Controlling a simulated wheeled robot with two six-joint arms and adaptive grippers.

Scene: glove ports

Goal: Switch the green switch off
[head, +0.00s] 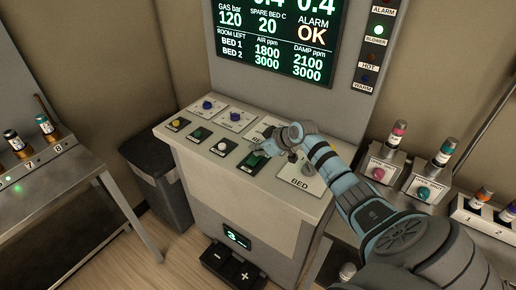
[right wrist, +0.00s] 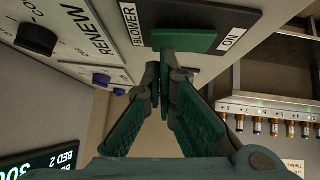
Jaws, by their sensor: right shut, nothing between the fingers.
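A green switch (head: 252,161) sits on a dark plate on the sloping console top in the head view. In the right wrist view, the green switch (right wrist: 185,42) is on a black plate with the labels BLOWER and ON at its two ends. My right gripper (head: 268,151) is shut and empty, right at the switch, partly covering it in the head view. In the right wrist view its fingertips (right wrist: 163,78) meet just below the switch; I cannot tell whether they touch it. My left gripper is not in view.
Another green control (head: 199,134), a yellow one (head: 176,123) and a white one (head: 222,146) share the console's front row. Blue knobs stand behind. Side benches flank the console.

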